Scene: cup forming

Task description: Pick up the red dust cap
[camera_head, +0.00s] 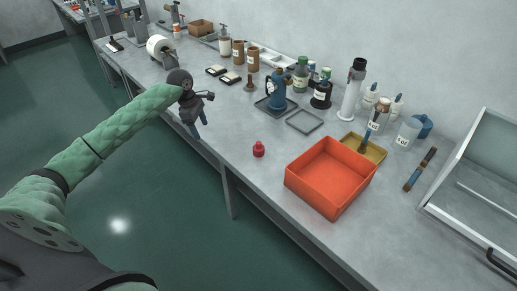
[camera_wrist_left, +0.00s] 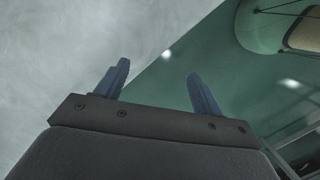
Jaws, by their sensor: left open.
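The small red dust cap (camera_head: 259,149) stands on the grey workbench (camera_head: 222,128) near its front edge, left of the orange-red bin. My left gripper (camera_head: 199,128) is open and empty, fingers pointing down near the bench's front edge, to the left of the cap and apart from it. In the left wrist view its two blue fingers (camera_wrist_left: 158,88) are spread with nothing between them. That view shows the bare bench top and the green floor, and no cap. My right gripper is not in view.
The orange-red bin (camera_head: 331,177) stands right of the cap. Behind are a square grey frame (camera_head: 304,121), a blue device (camera_head: 276,92) on a dark tray, a yellow tray (camera_head: 374,150) and several bottles. The bench around the cap is clear.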

